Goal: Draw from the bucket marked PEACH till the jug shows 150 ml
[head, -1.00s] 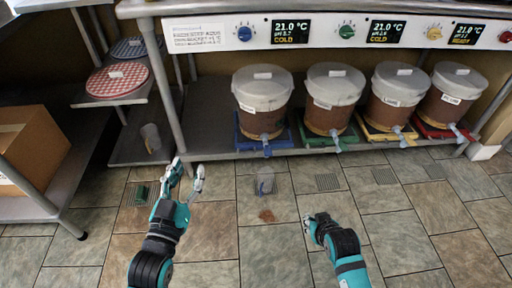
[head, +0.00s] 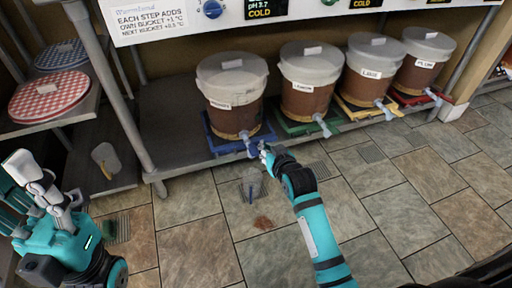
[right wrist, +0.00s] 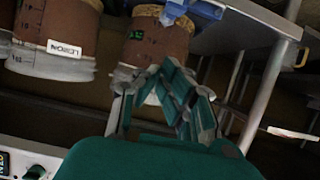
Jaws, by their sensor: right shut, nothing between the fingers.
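Several lidded brown buckets stand in a row on the low shelf. The leftmost bucket (head: 232,95), over a blue base, has a label too small to read surely; its blue tap (head: 251,147) points forward. The second bucket (head: 311,80) reads LEMON. No label clearly reads PEACH. A clear jug (head: 252,188) with a blue part stands on the floor below the leftmost bucket; its level is not readable. My right gripper (head: 266,151) is shut and empty, close beside the blue tap; touching or apart is unclear. My left gripper (head: 28,190) is open and empty at far left.
Another clear container (head: 106,160) with a yellow part stands on the lower left shelf. A shelf post (head: 120,105) rises left of the buckets. A control panel (head: 300,14) hangs above. A reddish stain (head: 263,222) marks the tiles. The floor ahead is mostly clear.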

